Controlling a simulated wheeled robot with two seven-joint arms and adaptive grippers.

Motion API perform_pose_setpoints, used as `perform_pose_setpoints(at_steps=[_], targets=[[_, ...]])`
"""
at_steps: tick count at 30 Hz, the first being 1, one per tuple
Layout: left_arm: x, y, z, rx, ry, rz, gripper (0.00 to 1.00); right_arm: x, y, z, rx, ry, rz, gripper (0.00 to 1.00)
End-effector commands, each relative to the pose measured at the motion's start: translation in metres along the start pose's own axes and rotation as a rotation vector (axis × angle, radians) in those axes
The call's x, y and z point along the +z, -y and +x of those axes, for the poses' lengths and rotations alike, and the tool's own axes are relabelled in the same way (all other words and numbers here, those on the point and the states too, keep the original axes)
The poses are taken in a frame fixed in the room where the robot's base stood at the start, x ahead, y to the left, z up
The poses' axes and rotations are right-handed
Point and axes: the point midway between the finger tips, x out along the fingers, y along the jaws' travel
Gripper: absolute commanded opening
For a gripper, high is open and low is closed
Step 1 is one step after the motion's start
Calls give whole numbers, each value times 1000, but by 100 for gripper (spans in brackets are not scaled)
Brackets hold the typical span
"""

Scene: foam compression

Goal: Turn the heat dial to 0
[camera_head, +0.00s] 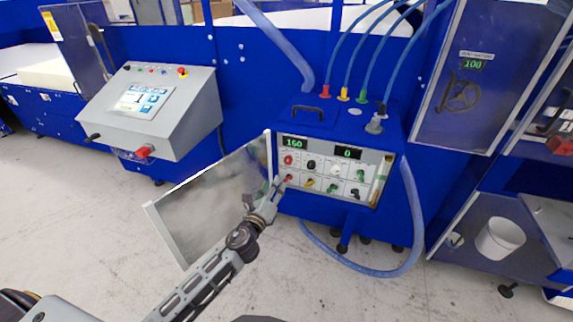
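The control panel (322,171) is on the front of a blue unit, behind an open clear door. Its left display (294,142) reads 160 and its right display (347,153) reads 0. Two rows of small coloured knobs sit below; their labels are too small to read, so I cannot tell which is the heat dial. A red knob (288,160) is under the 160 display. My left gripper (281,184) is at the panel's lower left, close to the lower red knob (289,178). Contact and finger opening are unclear. My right gripper is not in view.
The open door (210,205) stands out left of the panel, close beside my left arm. A blue hose (413,225) loops to the floor at right. A grey console (150,112) with a touchscreen is at left. The floor in front is clear.

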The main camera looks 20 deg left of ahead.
Motion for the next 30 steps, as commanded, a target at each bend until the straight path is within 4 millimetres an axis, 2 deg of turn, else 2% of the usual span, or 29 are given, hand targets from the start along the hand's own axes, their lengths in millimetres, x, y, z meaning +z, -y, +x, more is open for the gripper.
perform_pose_setpoints(at_steps=[11, 30], targets=[[0, 1, 15, -1, 0, -1, 39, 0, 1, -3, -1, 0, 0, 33], [0, 0, 68, 0, 1, -1, 39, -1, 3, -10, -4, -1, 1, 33]])
